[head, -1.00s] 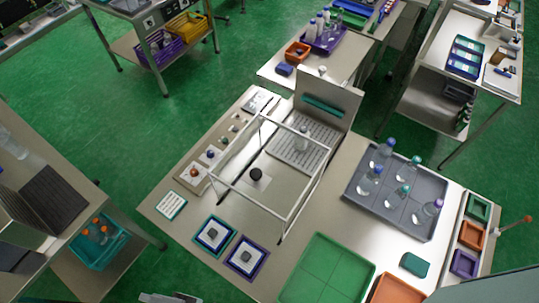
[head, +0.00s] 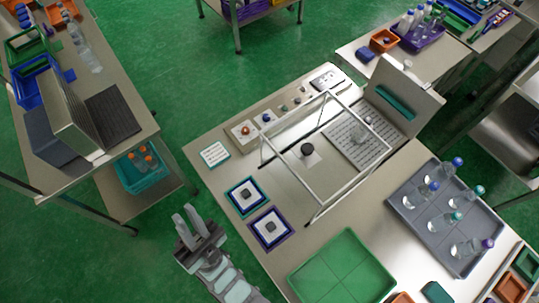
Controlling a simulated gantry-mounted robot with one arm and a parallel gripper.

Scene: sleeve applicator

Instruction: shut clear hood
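The sleeve applicator stands on the bench in the middle of the head view. Its clear hood (head: 289,176) shows as a see-through cover with pale frame edges over the bed. The frame stands above the bed surface; I cannot tell its exact angle. My gripper (head: 188,218) is at the lower left, off the bench's left edge, apart from the hood. Its two fingers are spread with nothing between them.
A control strip (head: 290,105) with knobs runs along the applicator's far-left side. An upright grey panel (head: 425,98) stands behind it. Two square pads (head: 246,197) and a green tray (head: 342,270) lie in front. A grey bottle tray (head: 432,228) is at right.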

